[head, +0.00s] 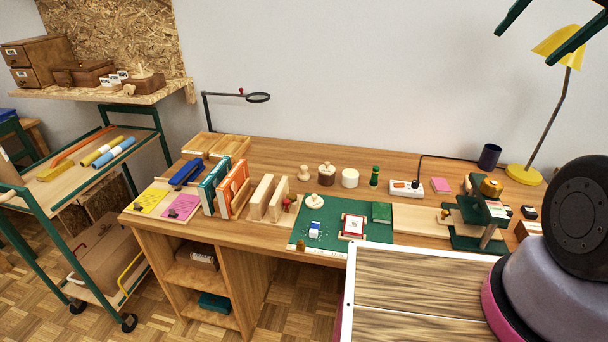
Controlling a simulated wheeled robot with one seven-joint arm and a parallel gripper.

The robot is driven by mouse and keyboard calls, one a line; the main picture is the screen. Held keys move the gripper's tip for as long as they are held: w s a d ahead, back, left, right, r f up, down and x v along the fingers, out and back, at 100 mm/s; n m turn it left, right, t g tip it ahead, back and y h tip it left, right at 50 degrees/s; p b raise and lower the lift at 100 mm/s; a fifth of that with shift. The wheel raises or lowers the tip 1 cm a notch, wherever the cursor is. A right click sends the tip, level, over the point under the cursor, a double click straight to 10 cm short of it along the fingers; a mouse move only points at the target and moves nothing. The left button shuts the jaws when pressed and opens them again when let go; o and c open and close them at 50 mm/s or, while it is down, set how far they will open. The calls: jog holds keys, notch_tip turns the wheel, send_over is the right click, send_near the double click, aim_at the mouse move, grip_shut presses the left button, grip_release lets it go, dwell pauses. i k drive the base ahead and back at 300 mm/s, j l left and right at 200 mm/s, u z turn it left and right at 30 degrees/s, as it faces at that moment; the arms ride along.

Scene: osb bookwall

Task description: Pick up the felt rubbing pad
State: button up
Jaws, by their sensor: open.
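No thing is plainly marked as the felt rubbing pad. A pale round pad with a small knob (326,203) lies at the back left of the green cutting mat (335,240) and may be it; at this size I cannot tell its material. A plain cream cylinder (350,178) and a brown piece with a pale knobbed top (326,171) stand just behind the mat. My gripper (523,48) shows as two dark green fingers at the top right, apart and with nothing between them. It is high in the picture, away from these things.
Books (233,187) and upright boards (268,197) stand left. A green press (482,215) and a yellow lamp (558,45) are right.

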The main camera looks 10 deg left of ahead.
aim_at(303, 176)
jog(key=j, duration=0.95)
jog(key=i+j, duration=0.15)
jog(key=j, duration=0.85)
jog(key=z, duration=0.05)
